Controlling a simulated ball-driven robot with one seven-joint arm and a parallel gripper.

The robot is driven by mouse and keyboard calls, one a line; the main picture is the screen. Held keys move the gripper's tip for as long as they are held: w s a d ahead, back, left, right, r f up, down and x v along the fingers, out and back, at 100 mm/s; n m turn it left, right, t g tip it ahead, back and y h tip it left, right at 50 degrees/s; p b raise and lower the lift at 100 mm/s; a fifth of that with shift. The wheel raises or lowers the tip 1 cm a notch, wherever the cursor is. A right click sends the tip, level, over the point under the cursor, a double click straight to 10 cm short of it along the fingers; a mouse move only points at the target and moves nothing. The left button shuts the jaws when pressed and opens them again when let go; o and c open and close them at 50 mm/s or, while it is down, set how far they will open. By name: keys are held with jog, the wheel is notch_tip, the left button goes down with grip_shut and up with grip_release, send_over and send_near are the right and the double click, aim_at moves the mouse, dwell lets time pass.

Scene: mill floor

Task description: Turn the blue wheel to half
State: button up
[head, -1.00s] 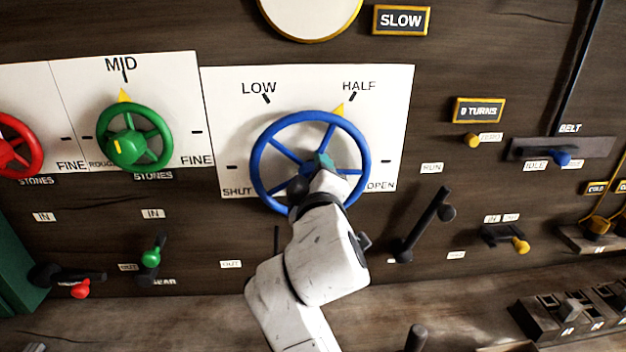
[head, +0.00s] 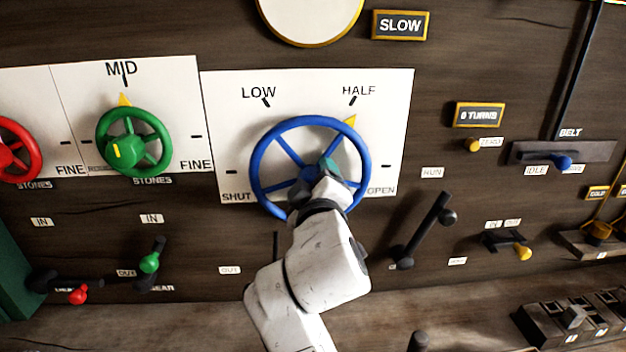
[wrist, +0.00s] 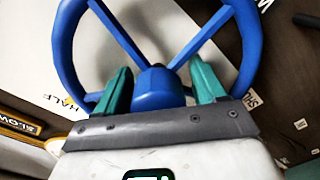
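The blue wheel (head: 258,167) is on a white panel marked SHUT, LOW, HALF and OPEN. Its yellow pointer (head: 350,122) is at the upper right, close to the HALF tick (head: 352,101) and slightly past it on the OPEN side. My gripper (head: 325,170) is at the wheel's hub, and the wrist covers the lower right of the wheel. In the wrist view, my two teal fingers (wrist: 160,64) stand apart on either side of the blue hub (wrist: 158,85). Narrow gaps seem to show beside the hub; whether a finger touches a spoke is unclear.
A green wheel (head: 160,128) and a red wheel (head: 35,150) are to the left. A dark lever (head: 425,228) stands out right of my wrist, and a yellow-knobbed lever (head: 522,252) is farther right. Another dark knob (head: 418,341) rises at the bottom.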

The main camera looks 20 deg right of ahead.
jog(key=shift+o, duration=0.3)
jog(key=shift+s+r, duration=0.1)
jog(key=shift+r, duration=0.05)
jog(key=b+v, duration=0.1)
jog(key=v, duration=0.9)
jog(key=shift+s, duration=0.3)
jog(key=shift+a, duration=0.1)
